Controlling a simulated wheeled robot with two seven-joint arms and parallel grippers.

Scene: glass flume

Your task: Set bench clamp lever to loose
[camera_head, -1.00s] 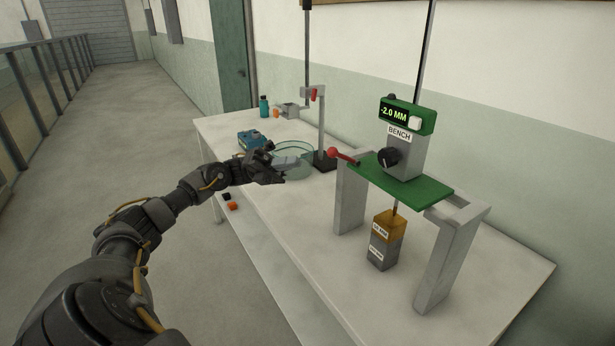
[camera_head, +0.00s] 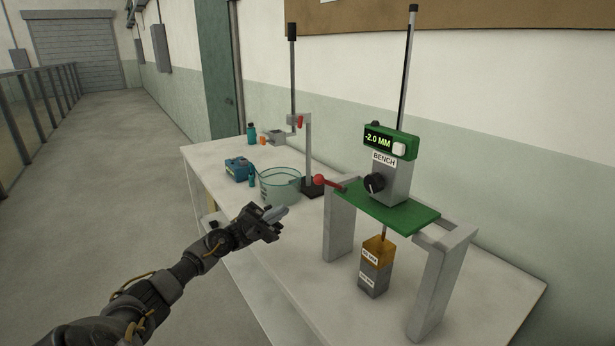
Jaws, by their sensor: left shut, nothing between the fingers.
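The bench clamp lever (camera_head: 328,184) is a red rod with a round red knob. It sticks out to the left from the green plate (camera_head: 400,210) of the bench gauge. The gauge's green display (camera_head: 391,141) reads -2.0 MM above a grey body labelled BENCH (camera_head: 396,176) with a black knob (camera_head: 374,183). My left gripper (camera_head: 280,212) is shut and empty, left of and lower in the picture than the lever, apart from it. My right gripper is not in view.
A clear glass bowl (camera_head: 280,187) stands behind my left gripper. A blue box (camera_head: 238,169) and a stand with a red part (camera_head: 308,150) are farther back. A block with a brown top (camera_head: 375,268) sits under the plate between grey legs. The table front (camera_head: 300,290) is clear.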

